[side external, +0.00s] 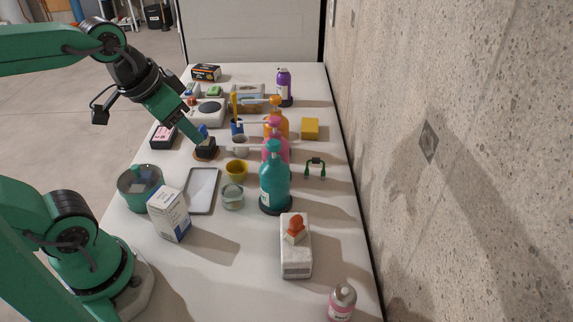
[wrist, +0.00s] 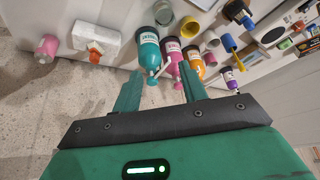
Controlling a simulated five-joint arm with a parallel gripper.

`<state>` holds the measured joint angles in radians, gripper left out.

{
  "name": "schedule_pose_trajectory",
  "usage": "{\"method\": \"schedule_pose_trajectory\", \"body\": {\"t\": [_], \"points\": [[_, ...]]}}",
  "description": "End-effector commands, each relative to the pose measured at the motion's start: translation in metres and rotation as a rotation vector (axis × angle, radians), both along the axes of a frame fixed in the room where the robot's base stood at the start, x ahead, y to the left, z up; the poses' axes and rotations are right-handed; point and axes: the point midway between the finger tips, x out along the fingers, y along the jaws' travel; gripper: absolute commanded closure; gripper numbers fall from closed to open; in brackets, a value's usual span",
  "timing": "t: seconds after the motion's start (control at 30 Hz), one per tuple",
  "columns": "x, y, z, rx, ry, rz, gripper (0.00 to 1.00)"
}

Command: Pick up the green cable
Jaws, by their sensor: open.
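The green cable (side external: 315,165) is a small green arch with dark ends. It lies on the white table to the right of the bottles, near the wall, in the side external view. I cannot make it out clearly in the wrist view.
A teal bottle (side external: 274,182), a pink bottle (side external: 275,146) and an orange bottle (side external: 280,123) stand between my gripper and the cable. A yellow block (side external: 310,129) lies beyond the cable. The concrete wall (side external: 455,160) borders the table's right side. Table right of the cable is clear.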

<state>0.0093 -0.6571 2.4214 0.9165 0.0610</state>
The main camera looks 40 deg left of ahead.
Motion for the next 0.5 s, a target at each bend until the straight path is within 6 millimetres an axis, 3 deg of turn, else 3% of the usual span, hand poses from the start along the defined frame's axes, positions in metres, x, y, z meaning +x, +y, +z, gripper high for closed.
{"method": "schedule_pose_trajectory", "body": {"t": [0.5], "points": [[0.096,-0.014,0.017,0.102,0.126,-0.273,0.58]]}}
